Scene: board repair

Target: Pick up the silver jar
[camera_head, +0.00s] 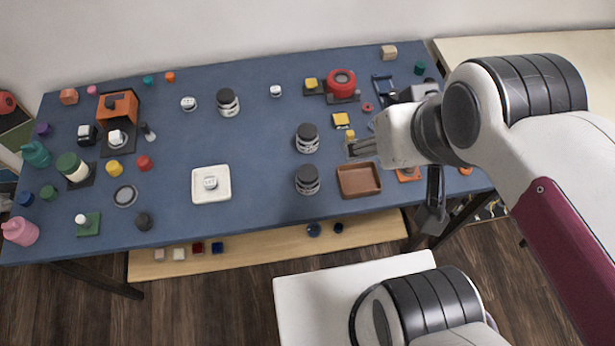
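Several jars with dark lids and pale, banded bodies stand on the blue table; I cannot tell which is the silver jar. One dark-lidded jar (307,138) is right of centre, another dark-lidded jar (307,180) stands nearer the front edge, and a third dark-lidded jar (228,102) is at the back, left of centre. A small pale labelled container (211,183) sits on a white square tray (224,194). My gripper (350,149) points left, to the right of the centre jar and apart from it. Its fingers look spread, with nothing visible between them.
A brown tray (345,191) lies just below my gripper. A yellow block (341,120) and a red round part (341,83) are behind it. An orange machine (118,107) and several bottles crowd the left side. The blue table (255,150) is clear around its middle.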

